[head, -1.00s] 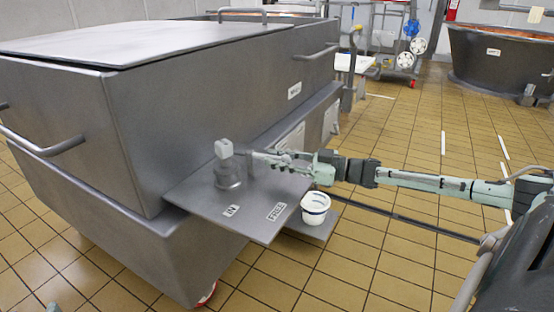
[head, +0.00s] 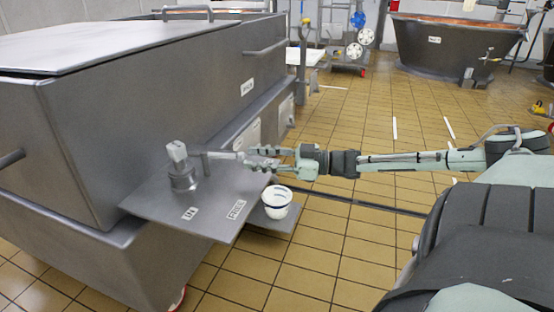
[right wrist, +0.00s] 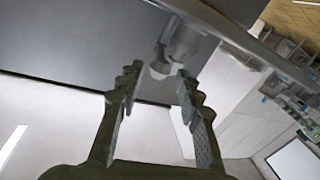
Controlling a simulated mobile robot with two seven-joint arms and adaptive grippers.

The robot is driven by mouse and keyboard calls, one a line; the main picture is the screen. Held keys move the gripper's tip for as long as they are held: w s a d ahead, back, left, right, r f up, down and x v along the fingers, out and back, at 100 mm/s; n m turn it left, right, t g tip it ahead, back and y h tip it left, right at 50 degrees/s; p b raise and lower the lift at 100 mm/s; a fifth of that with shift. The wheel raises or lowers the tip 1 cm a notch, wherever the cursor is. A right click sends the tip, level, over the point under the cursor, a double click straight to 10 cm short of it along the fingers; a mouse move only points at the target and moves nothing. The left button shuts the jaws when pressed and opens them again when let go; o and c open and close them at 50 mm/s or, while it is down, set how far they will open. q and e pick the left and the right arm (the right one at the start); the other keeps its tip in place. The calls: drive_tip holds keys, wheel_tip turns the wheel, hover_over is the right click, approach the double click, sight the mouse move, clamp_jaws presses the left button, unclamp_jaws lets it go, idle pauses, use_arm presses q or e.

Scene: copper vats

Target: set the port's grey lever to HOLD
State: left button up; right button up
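The port is a grey cylinder (head: 183,178) on a flat grey shelf (head: 215,229) at the side of the big metal vat. A pale grey block (head: 177,152), apparently the lever's head, sits on top, slightly tilted. Two labels are on the shelf: one looks like FREE (head: 236,209), the other (head: 189,213) is unreadable. My left gripper is not in view.
The vat (head: 110,120) fills the left. Another vat (head: 433,50) stands at the back right. The tiled floor between is mostly clear.

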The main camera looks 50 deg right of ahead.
drive_tip(key=shift+v, duration=2.65)
